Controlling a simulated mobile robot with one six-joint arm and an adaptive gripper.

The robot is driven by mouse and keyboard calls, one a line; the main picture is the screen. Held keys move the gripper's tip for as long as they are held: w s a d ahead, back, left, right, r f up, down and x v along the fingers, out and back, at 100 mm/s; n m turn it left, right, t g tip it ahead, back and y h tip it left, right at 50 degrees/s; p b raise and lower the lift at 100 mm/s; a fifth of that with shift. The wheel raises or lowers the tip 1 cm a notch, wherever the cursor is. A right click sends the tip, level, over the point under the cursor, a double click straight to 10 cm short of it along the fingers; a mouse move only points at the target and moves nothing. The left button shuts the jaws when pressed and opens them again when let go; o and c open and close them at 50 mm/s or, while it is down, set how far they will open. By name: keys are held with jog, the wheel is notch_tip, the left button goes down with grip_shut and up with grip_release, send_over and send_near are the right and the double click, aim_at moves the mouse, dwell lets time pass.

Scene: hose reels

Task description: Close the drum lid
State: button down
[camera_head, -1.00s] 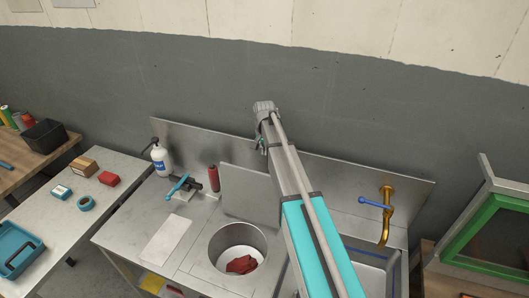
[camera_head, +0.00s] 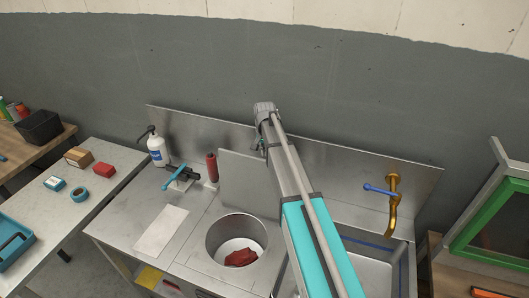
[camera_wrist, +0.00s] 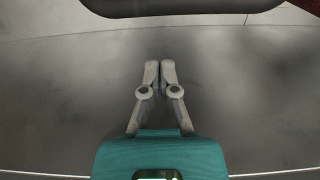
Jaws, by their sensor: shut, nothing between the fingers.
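The drum (camera_head: 216,229) is a round metal well sunk in the steel worktop, with a crumpled red cloth (camera_head: 241,257) inside. Its lid (camera_head: 243,180) is a flat square grey plate standing raised behind the opening, leaning slightly back. My arm crosses in front of the lid's right side and hides part of it. My gripper shows in the wrist view (camera_wrist: 160,70) with its fingertips together and nothing between them, over a plain grey metal surface. In the head view the gripper is small near the lid's upper right, and its contact with the lid cannot be told.
A red-handled tool (camera_head: 211,167), a blue-handled valve (camera_head: 175,179) and a white pump bottle (camera_head: 157,150) stand left of the lid. A pale sheet (camera_head: 161,231) lies left of the drum. A sink (camera_head: 367,262) with a brass tap (camera_head: 393,206) is at right. A backsplash (camera_head: 330,172) rises behind.

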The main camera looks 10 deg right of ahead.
jog(key=shift+s+a+r+p, duration=0.3)
jog(key=shift+s+a, duration=0.25)
jog(key=shift+s, duration=0.25)
jog(key=shift+s+a+r+p, duration=0.15)
jog(key=shift+s+a+p, duration=0.3)
jog(key=shift+s, duration=0.35)
jog(key=shift+s+a, duration=0.1)
